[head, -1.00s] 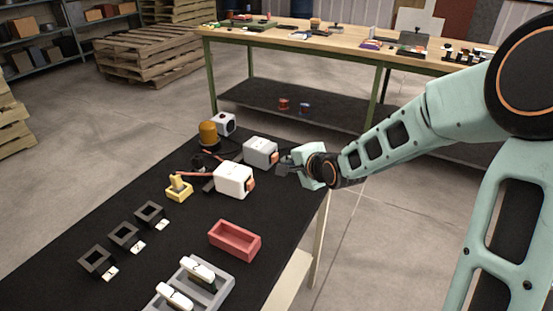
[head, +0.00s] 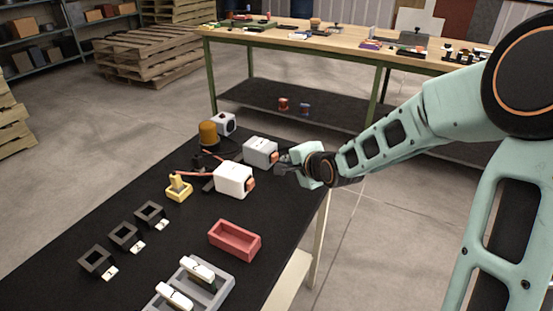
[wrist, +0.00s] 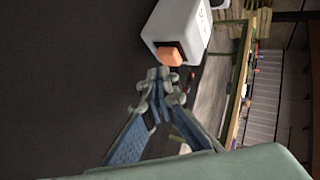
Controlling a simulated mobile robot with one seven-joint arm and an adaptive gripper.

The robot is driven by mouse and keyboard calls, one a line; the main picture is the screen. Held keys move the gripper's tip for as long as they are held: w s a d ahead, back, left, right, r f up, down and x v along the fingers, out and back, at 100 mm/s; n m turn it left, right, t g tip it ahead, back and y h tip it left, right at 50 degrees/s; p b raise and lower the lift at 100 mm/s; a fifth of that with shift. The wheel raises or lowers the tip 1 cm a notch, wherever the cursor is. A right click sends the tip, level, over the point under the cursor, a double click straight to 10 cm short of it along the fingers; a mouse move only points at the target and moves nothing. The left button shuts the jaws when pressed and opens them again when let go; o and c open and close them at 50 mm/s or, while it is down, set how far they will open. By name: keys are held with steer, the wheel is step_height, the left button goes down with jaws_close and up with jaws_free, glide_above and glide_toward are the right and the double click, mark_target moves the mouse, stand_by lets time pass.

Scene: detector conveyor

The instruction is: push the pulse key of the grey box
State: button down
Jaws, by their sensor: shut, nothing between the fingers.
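The grey box (head: 260,152) stands near the far right edge of the black table. Its orange pulse key (head: 273,158) sticks out of the end facing my gripper. In the wrist view the box (wrist: 178,25) is at the top, with the orange key (wrist: 168,53) in a dark recess. My gripper (head: 282,163) is shut and empty, level with that end of the box. In the wrist view its fingertips (wrist: 158,75) are just below the key in the picture, very close to it. I cannot tell whether they touch it.
A white box (head: 233,180) with an orange key stands just nearer. An amber lamp (head: 208,133), a yellow part (head: 179,187), a red tray (head: 234,241), black holders (head: 123,236) and a grey rack (head: 212,291) are also on the table. Open floor lies right of it.

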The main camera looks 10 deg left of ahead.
steer(key=shift+w+a+b, duration=0.3)
steer(key=shift+a, duration=0.45)
stand_by(0.9)
steer(key=shift+s+d+p, duration=0.3)
steer(key=shift+d+p, duration=0.35)
steer(key=shift+p, duration=0.1)
steer(key=shift+s+d, duration=0.15)
steer(key=shift+d, duration=0.1)
steer(key=d+p, duration=0.1)
steer(key=s+d+p, duration=0.1)
steer(key=shift+d+r+p, duration=0.15)
steer(key=shift+d+p, duration=0.15)
steer(key=shift+p, duration=0.05)
steer(key=shift+s+d+f+p, duration=0.1)
steer(key=shift+s+d+p, duration=0.2)
steer(key=shift+d, duration=0.2)
steer(key=shift+s+d+f+p, duration=0.1)
steer(key=shift+s+d+p, duration=0.1)
steer(key=shift+d+p, duration=0.25)
steer(key=shift+w+d, duration=0.1)
steer(key=shift+d, duration=0.05)
